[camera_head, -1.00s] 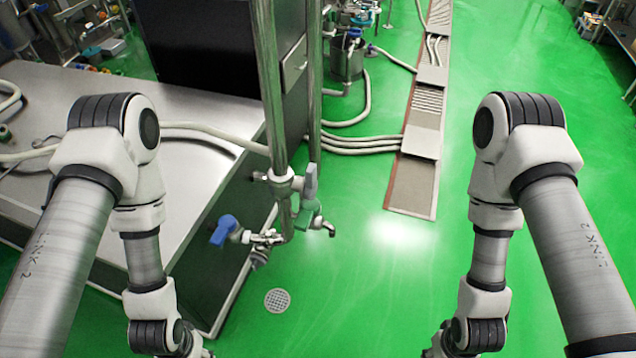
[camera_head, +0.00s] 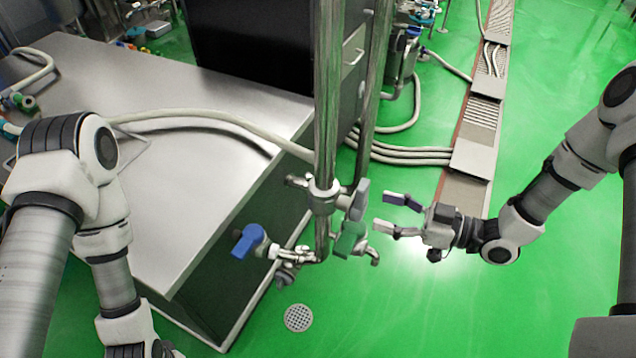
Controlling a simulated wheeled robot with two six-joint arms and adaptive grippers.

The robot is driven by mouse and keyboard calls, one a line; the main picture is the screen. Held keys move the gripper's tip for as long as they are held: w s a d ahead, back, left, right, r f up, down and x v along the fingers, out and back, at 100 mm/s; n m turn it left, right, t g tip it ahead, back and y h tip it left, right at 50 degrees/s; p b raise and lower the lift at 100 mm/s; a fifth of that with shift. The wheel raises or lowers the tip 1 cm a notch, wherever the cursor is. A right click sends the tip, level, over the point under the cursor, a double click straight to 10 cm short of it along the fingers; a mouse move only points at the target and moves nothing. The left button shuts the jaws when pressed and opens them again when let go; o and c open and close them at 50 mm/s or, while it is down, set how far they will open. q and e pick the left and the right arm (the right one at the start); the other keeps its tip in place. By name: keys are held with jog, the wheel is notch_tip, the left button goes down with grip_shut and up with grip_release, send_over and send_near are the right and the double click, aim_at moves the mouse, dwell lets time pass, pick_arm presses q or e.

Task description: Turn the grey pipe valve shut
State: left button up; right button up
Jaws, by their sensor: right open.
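The grey pipe valve (camera_head: 359,199) sits on the upright steel pipe (camera_head: 326,110), its grey handle upright on the pipe's right side. A green valve handle (camera_head: 349,239) is just below it, and a blue valve handle (camera_head: 249,241) is to the lower left. My right gripper (camera_head: 389,213) is open and empty, just right of the grey handle, with its fingers pointing left toward it. A small gap shows between the fingertips and the handle. My left arm is at the left, and its gripper is out of view.
A steel-topped table (camera_head: 190,90) with a pale hose (camera_head: 215,117) stands left of the pipe. A floor drain (camera_head: 298,317) lies below the valves. Several hoses (camera_head: 405,154) run to a grated floor channel (camera_head: 477,135). Green floor at the right is clear.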

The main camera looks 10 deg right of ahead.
aim_at(367, 191)
jog(key=shift+w+d+r+t+b, duration=0.2)
jog(key=shift+w+d+r+t, duration=0.1)
jog(key=shift+w, duration=0.15)
jog(key=shift+w+d+r+t+b, duration=0.2)
jog(key=shift+w+r+t, duration=0.1)
jog(key=shift+w, duration=0.1)
jog(key=x, duration=0.6)
jog(key=shift+w+d+f, duration=0.15)
jog(key=shift+w, duration=0.05)
jog(key=shift+w+a, duration=0.1)
jog(key=shift+a, duration=0.15)
jog(key=shift+c, duration=0.3)
grip_shut()
